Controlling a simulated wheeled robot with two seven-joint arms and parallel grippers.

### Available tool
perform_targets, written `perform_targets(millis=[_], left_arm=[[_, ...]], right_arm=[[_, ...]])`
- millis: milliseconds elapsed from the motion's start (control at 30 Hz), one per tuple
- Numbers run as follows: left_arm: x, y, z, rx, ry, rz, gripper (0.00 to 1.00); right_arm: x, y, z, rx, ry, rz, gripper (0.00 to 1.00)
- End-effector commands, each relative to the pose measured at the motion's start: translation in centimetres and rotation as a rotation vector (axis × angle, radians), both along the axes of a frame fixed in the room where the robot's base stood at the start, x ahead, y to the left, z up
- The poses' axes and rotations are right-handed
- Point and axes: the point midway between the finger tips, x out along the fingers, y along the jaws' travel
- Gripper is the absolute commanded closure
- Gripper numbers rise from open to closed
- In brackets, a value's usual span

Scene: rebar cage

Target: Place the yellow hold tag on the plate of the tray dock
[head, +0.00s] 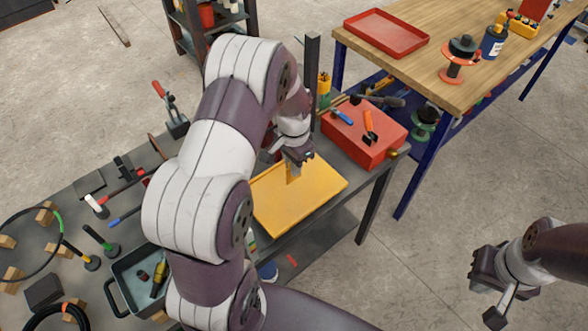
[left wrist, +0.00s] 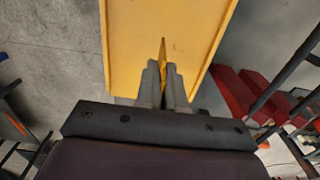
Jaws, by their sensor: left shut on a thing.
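My left gripper (head: 296,160) is shut on the yellow hold tag (head: 293,175). It holds the tag upright over the yellow plate (head: 318,190) on the dark bench. In the left wrist view the thin tag (left wrist: 164,60) stands between the two grey fingers (left wrist: 164,85), seen nearly edge-on. The yellow plate (left wrist: 125,35) fills the upper middle there. I cannot tell whether the tag's lower edge touches the plate. My right gripper (head: 487,285) is at the lower right over the floor, away from the bench; its finger opening is unclear.
A red toolbox (head: 365,145) with tools on it stands right behind the plate. A dark upright post (head: 312,80) rises behind the gripper. A grey bin (head: 135,285) and several hand tools crowd the bench's left. A wooden-topped table (head: 450,75) stands at the back right.

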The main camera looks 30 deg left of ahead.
Motion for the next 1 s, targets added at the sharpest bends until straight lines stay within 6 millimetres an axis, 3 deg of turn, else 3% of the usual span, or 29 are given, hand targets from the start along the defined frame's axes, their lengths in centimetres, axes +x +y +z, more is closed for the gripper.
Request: perform_targets(millis=[100, 200, 500, 600, 867, 1000], left_arm=[[-0.2, 0.0, -2.1, -0.001, 0.006, 0.000, 1.00], [-0.1, 0.0, -3.0, 0.000, 0.002, 0.000, 1.00], [0.0, 0.0, -3.4, 0.000, 0.002, 0.000, 1.00], [0.0, 0.0, -3.4, -0.001, 0.001, 0.000, 0.66], [0.0, 0.0, -3.3, -0.001, 0.001, 0.001, 0.66], [0.1, 0.0, -2.1, 0.001, -0.001, 0.000, 0.66]], right_arm=[[0.0, 0.0, 0.7, 0.000, 0.000, 0.000, 1.00], [0.0, 0.0, 0.7, 0.000, 0.000, 0.000, 1.00], [0.0, 0.0, 0.4, 0.000, 0.000, 0.000, 1.00], [0.0, 0.0, 0.5, 0.000, 0.000, 0.000, 1.00], [0.0, 0.0, 0.5, 0.000, 0.000, 0.000, 1.00], [0.0, 0.0, 0.4, 0.000, 0.000, 0.000, 1.00]])
